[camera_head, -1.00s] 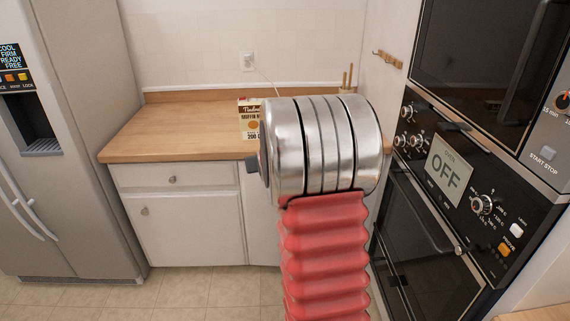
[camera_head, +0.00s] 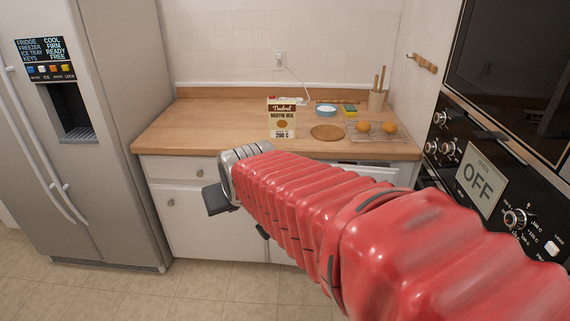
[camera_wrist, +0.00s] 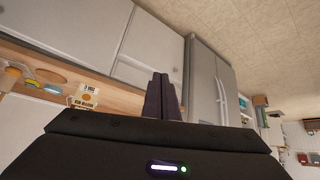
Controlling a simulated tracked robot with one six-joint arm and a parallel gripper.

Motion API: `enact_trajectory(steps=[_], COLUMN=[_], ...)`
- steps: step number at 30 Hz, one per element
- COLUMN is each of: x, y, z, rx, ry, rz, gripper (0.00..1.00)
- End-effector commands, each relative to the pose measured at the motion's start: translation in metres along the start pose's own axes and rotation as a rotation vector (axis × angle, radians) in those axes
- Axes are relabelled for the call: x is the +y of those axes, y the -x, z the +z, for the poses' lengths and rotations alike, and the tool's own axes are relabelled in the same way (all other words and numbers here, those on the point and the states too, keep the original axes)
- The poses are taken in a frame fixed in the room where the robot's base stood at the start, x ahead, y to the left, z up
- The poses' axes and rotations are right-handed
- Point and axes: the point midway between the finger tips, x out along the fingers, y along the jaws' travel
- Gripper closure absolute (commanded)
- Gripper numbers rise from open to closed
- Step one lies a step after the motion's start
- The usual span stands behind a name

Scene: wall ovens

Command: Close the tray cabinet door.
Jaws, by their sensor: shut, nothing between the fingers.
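White lower cabinets stand under the wooden counter. At the left are a drawer (camera_head: 185,168) and a cabinet door (camera_head: 185,215) with a round knob; both look closed. Further right, a white front (camera_head: 372,172) shows above my arm with a dark gap at its top; my red arm hides most of it. I cannot tell which door is the tray cabinet door, or how far it stands open. My gripper (camera_wrist: 161,80) is shut and empty in the wrist view, its dark fingers together in front of the white cabinets. In the head view it is mostly hidden by my arm.
A grey fridge (camera_head: 110,130) stands left and a black wall oven (camera_head: 500,180) right. On the counter (camera_head: 200,125) are a muffin mix box (camera_head: 282,118), a round board (camera_head: 327,132) and a rack (camera_head: 380,138). Tiled floor (camera_head: 200,285) is clear at lower left.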

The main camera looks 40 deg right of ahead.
Motion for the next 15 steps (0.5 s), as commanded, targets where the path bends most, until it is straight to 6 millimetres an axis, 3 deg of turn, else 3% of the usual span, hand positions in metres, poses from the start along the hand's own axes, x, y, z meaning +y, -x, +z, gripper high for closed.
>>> enact_trajectory(steps=[6, 15], x=[-0.035, -0.062], y=[0.043, 0.086], z=[0.052, 0.125], rx=[-0.070, -0.167], ry=[0.060, 0.139], rz=[-0.059, -0.127], gripper=[1.00, 1.00])
